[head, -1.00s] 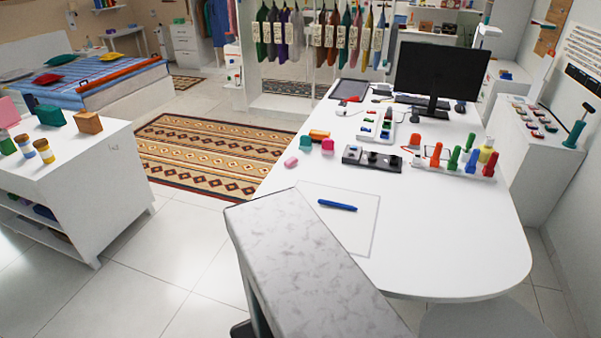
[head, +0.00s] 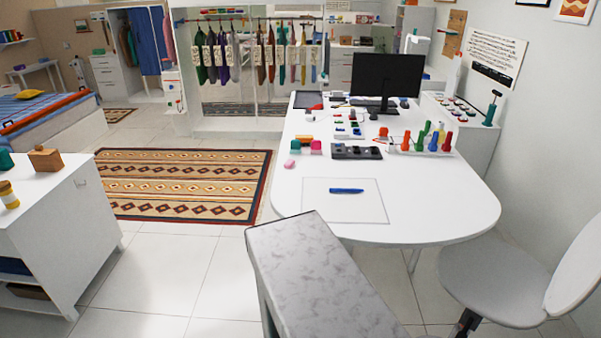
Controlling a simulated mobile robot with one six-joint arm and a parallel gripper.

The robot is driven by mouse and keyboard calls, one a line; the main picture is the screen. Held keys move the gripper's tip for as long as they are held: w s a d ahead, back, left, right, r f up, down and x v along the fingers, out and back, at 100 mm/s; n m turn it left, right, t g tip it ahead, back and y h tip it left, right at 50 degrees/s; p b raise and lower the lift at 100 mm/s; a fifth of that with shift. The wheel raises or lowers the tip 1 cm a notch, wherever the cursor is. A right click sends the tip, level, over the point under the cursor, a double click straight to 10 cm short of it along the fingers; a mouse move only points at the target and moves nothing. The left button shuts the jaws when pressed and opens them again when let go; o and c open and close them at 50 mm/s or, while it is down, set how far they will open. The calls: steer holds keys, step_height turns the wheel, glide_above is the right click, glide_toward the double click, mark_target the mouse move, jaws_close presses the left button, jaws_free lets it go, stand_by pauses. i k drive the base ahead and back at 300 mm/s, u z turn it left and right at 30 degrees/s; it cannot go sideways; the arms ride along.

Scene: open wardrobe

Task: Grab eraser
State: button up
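A small pink block (head: 289,164), which looks like the eraser, lies on the white desk (head: 440,200) near its left edge. It is too small to be sure of its kind. A pink piece (head: 316,147), a green piece (head: 294,145) and an orange piece (head: 304,138) sit just behind it. My gripper is not in the head view, so its state and its distance from the pink block are hidden.
A blue pen (head: 347,190) lies on a paper sheet (head: 320,208). A black tray (head: 356,152), coloured bottles (head: 432,141) and a monitor (head: 386,78) stand further back. A white chair (head: 505,272) is at right, a white cabinet (head: 75,225) at left.

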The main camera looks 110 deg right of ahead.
mark_target(289, 163)
steer(key=z, duration=0.45)
steer(key=i, duration=0.8)
steer(key=z, duration=0.75)
steer(key=i, duration=0.65)
steer(key=z, duration=0.7)
steer(key=i, duration=0.55)
steer(key=z, duration=0.7)
steer(key=i, duration=0.5)
steer(key=z, duration=0.8)
steer(key=i, duration=0.6)
steer(key=z, duration=0.55)
steer(key=i, duration=0.7)
steer(key=z, duration=0.35)
